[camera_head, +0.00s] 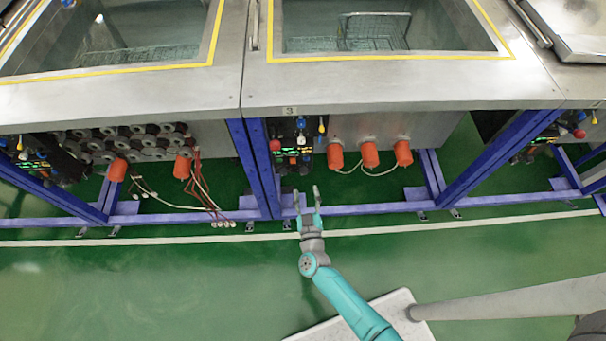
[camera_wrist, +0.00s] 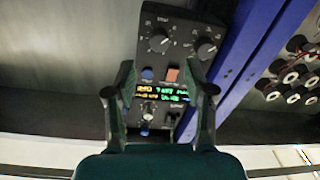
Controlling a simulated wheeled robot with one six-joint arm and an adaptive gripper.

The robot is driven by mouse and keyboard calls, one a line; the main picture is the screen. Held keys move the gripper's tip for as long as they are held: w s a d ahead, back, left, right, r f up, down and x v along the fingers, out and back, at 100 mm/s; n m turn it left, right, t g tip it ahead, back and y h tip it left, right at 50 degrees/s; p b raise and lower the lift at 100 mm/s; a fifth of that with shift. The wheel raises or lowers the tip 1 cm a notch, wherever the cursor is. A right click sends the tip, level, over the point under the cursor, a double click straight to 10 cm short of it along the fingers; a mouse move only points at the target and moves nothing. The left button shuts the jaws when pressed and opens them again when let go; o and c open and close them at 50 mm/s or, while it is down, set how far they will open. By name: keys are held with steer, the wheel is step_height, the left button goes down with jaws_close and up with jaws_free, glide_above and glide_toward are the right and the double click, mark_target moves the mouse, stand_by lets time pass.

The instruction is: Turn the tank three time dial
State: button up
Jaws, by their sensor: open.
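The tank three control box (camera_head: 292,140) hangs under the tank edge below a small "3" label (camera_head: 289,111). In the wrist view it is a dark panel (camera_wrist: 185,20) with two black round dials, one at the left (camera_wrist: 160,43) and one at the right (camera_wrist: 206,48). Their labels are too small to read, so I cannot tell which is the time dial. A lit display (camera_wrist: 162,92), a blue button (camera_wrist: 147,73) and an orange-red one (camera_wrist: 172,74) lie below them in that view. My gripper (camera_head: 307,190) is open and empty, in front of and below the box. Its fingers (camera_wrist: 163,80) frame the display, apart from the dials.
A blue post (camera_head: 254,165) stands just left of the box, at right in the wrist view (camera_wrist: 240,55). Orange cylinders (camera_head: 370,154) with cables sit to the right. A blue floor-level rail (camera_head: 370,208) runs behind my gripper. The green floor (camera_head: 150,275) is open in front.

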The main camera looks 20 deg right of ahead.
mark_target(304, 173)
steer(key=x, duration=0.7)
jaws_close()
